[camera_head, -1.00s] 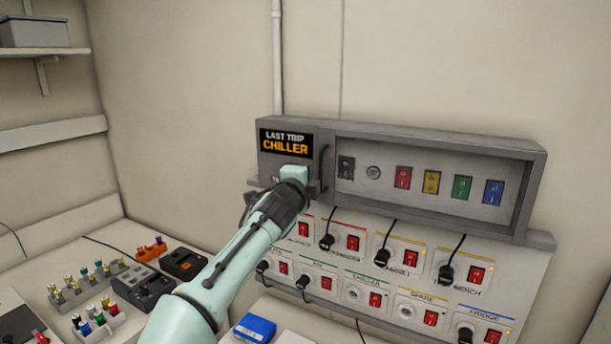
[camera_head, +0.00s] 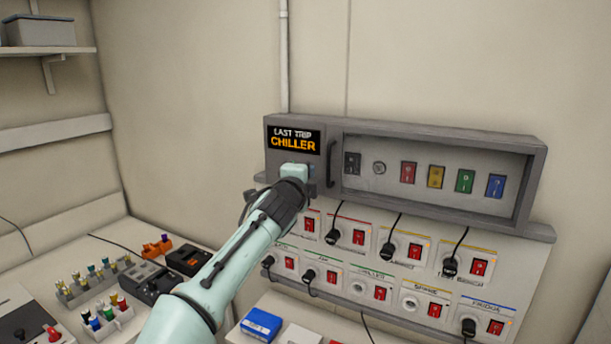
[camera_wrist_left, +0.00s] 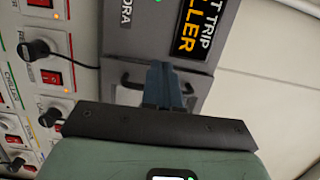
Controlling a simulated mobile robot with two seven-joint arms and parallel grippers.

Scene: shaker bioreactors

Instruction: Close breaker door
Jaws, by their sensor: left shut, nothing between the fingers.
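The grey breaker cabinet stands on the wall with a long framed door (camera_head: 440,134) over a row of coloured switches. The door frame looks roughly flush with the cabinet, but I cannot tell whether it is latched. A dark upright handle (camera_head: 331,163) is at the door's left end. My left gripper is below the "LAST TRIP CHILLER" display (camera_head: 294,140), just left of the handle in the head view. In the left wrist view its fingers (camera_wrist_left: 165,75) are shut and empty, and the handle (camera_wrist_left: 128,81) shows beside them; contact is unclear. My right gripper is out of view.
Below the cabinet is a sloped socket panel with plugs, cables and red switches (camera_head: 380,293). Tube racks (camera_head: 103,318) and small devices lie on the bench at left. A blue box (camera_head: 261,325) sits at the bottom middle. A wall shelf (camera_head: 45,50) is at upper left.

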